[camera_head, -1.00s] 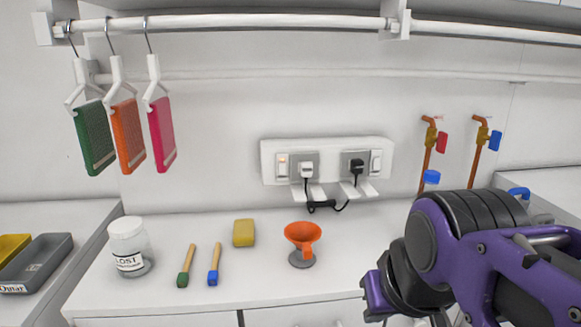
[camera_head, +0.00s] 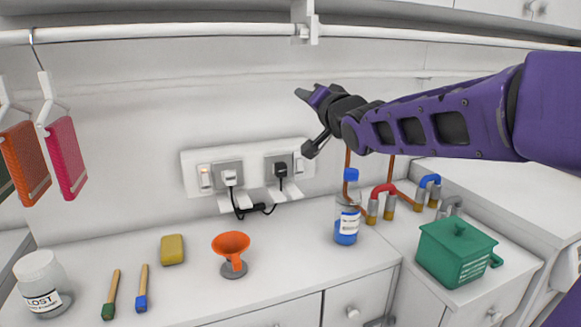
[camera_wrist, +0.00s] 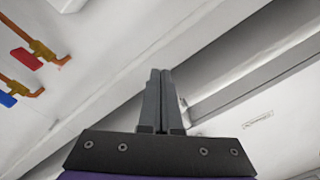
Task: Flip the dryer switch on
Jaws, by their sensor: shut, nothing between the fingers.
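A white wall panel (camera_head: 191,170) at the back of the counter holds two sockets. I cannot tell which switch is the dryer's; the tags below are unreadable. In the wrist view my gripper (camera_wrist: 160,72) is shut and empty, its fingers together. In the head view it is raised above and right of the panel, apart from both switches.
A rail (camera_head: 180,31) crosses above. An orange funnel (camera_head: 231,244), a yellow sponge (camera_head: 172,249), two brushes, a jar (camera_head: 40,278) and a bottle (camera_head: 347,226) stand or lie on the counter. Pipes and a green pot (camera_head: 456,251) are at right. The wall above the panel is bare.

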